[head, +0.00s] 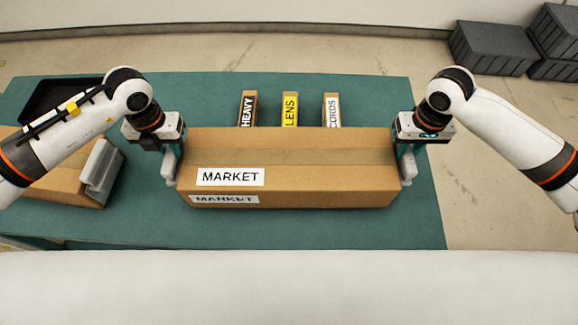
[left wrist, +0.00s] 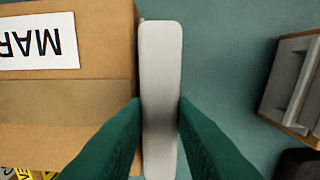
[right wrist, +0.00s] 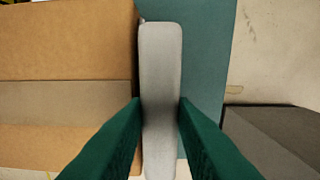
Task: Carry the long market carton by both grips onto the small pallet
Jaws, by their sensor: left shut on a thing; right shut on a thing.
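The long brown market carton (head: 290,165) lies lengthwise across the middle of the head view, roughly level, with MARKET labels at its left. It has a pale grey grip at each end. My left gripper (head: 170,150) is shut on the left grip, which shows between its green fingers in the left wrist view (left wrist: 160,60). My right gripper (head: 405,150) is shut on the right grip, seen in the right wrist view (right wrist: 160,65). I cannot tell whether the carton touches the table. I see no small pallet in any view.
The green table (head: 300,232) is bare in front of the carton. Behind it stand narrow boxes marked HEAVY (head: 248,108), LENS (head: 290,108) and CORDS (head: 332,108). Another carton (head: 62,185) and a black tray (head: 50,95) are at left. Grey crates (head: 492,48) stand back right.

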